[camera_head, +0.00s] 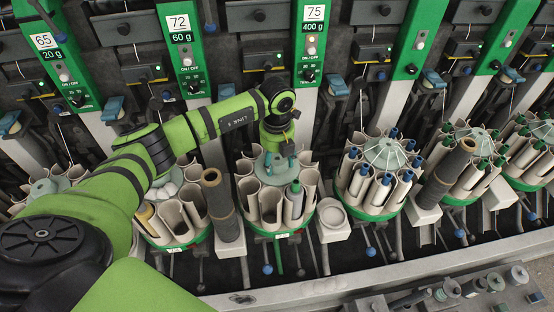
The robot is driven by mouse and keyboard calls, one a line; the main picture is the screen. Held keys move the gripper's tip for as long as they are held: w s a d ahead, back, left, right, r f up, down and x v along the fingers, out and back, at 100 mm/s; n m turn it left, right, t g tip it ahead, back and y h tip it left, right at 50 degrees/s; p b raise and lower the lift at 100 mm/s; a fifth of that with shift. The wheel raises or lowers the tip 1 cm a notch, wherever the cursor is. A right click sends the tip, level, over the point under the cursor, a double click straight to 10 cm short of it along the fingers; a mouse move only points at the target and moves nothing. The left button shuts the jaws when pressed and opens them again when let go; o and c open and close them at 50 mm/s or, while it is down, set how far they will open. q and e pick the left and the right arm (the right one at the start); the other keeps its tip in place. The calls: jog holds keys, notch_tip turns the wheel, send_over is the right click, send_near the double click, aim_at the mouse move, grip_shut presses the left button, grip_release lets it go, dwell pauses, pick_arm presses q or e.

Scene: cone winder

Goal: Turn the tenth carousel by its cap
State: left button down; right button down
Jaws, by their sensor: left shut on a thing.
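A carousel (265,230) with beige open tubes on a green base stands in the middle, under the panel marked 75. A grey-green cap (272,178) sits on its top. My left gripper (278,163) points down at this cap and is shut on its top; the arm reaches in from the left above the neighbouring carousel. The arm and wrist hide part of the carousel's back. My right gripper is out of view.
A dark yarn package (219,203) stands close on the left of the carousel, and a white cup (332,216) on its right. Another carousel (380,180) with several bobbins stands further right. A grey rail (330,288) runs along the front.

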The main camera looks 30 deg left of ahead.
pick_arm(q)
jog(key=shift+s+d+f, duration=0.15)
jog(key=shift+s+f, duration=0.1)
